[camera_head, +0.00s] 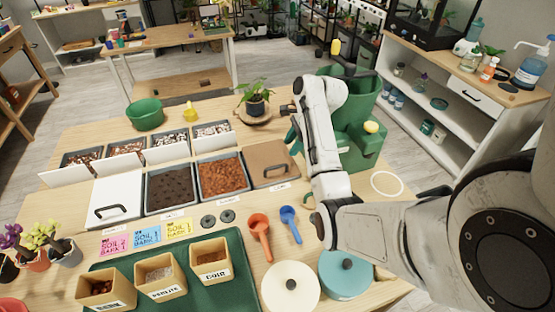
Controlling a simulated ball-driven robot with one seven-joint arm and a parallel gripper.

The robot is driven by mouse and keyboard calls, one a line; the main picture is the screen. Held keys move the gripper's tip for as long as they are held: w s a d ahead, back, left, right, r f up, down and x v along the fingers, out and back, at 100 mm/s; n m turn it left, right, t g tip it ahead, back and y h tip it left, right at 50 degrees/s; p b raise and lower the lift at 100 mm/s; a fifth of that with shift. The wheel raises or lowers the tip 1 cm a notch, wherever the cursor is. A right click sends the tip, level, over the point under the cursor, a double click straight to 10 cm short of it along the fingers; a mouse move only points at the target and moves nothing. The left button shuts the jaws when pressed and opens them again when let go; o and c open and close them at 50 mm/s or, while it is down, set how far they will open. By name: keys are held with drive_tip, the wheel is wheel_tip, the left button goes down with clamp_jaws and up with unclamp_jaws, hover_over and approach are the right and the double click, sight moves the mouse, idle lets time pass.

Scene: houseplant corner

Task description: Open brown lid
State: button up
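The brown lid (264,155) lies flat at the right end of a row of bins, beside the bin of reddish-brown material. Its black bar handle (274,171) is on its near side. It looks closed, and what is under it is hidden. My white arm comes in from the right and bends up past the lid's right side. My gripper (296,136) seems to be at the far end of the arm, just right of and beyond the lid, apart from the handle. It is partly hidden and its fingers are unclear.
Left of the lid are bins of reddish (222,176) and dark soil (169,189), then a white lid (116,197) with a black handle. A potted plant (256,97) stands behind. A red scoop (260,226) and blue scoop (290,216) lie in front.

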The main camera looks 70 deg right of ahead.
sight(280, 167)
drive_tip(key=x, duration=1)
drive_tip(key=shift+c, duration=0.4)
clamp_jaws()
